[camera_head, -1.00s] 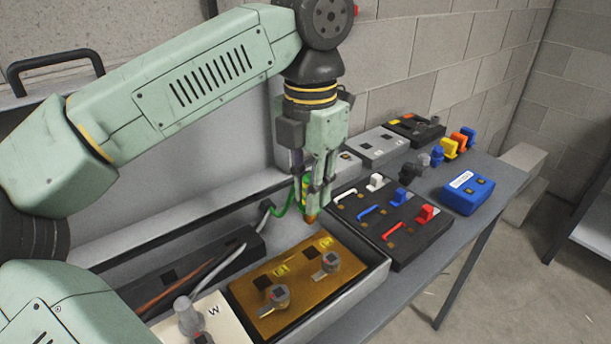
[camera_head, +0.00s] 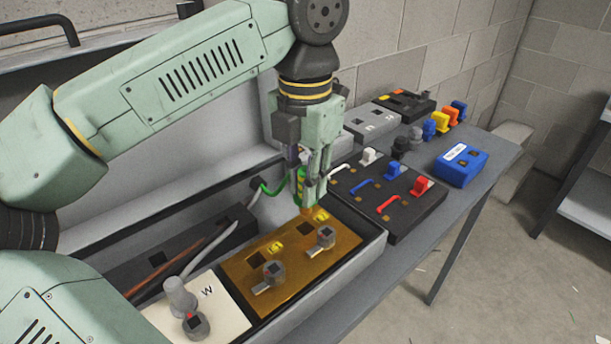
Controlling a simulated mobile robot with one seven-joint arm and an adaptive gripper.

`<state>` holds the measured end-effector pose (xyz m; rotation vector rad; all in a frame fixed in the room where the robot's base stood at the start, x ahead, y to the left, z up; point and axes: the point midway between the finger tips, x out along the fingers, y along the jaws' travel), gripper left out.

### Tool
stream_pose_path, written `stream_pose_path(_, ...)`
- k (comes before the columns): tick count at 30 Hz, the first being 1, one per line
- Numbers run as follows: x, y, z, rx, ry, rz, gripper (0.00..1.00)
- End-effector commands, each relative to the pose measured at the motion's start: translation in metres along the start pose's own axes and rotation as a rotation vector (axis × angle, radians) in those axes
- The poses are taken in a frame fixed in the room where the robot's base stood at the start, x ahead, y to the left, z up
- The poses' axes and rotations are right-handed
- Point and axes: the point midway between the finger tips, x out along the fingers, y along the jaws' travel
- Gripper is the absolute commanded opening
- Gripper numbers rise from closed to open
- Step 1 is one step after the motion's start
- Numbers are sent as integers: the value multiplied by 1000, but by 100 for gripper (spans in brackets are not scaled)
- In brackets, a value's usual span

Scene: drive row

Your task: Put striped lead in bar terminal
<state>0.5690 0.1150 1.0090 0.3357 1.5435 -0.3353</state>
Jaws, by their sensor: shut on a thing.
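The striped lead is green and yellow. Its green cable (camera_head: 273,190) runs from a grey fitting near the back wall to my gripper (camera_head: 312,196). My gripper is shut on the lead's end, pointing down. A small copper-coloured tip shows just below the fingers. The brass bar (camera_head: 335,256) lies in a grey tray below. It has two dark square openings, small yellow labels and two grey clamp levers, the right one (camera_head: 326,237) and the left one (camera_head: 273,272). The lead's tip is above the bar's far edge; I cannot tell whether it touches.
A white plate marked W (camera_head: 207,303) with a grey post stands left of the bar. A black block with switches (camera_head: 408,217) is to the right. A blue box (camera_head: 461,165) and several coloured plugs lie further back. A grey cable crosses the tray at left.

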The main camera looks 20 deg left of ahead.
Motion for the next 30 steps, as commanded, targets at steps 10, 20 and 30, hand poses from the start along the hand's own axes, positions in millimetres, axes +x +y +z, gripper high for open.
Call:
stream_pose_path(10,2,0,0,0,0,0,0)
stream_pose_path(20,9,0,0,0,0,0,0)
stream_pose_path(30,20,0,0,0,0,0,0)
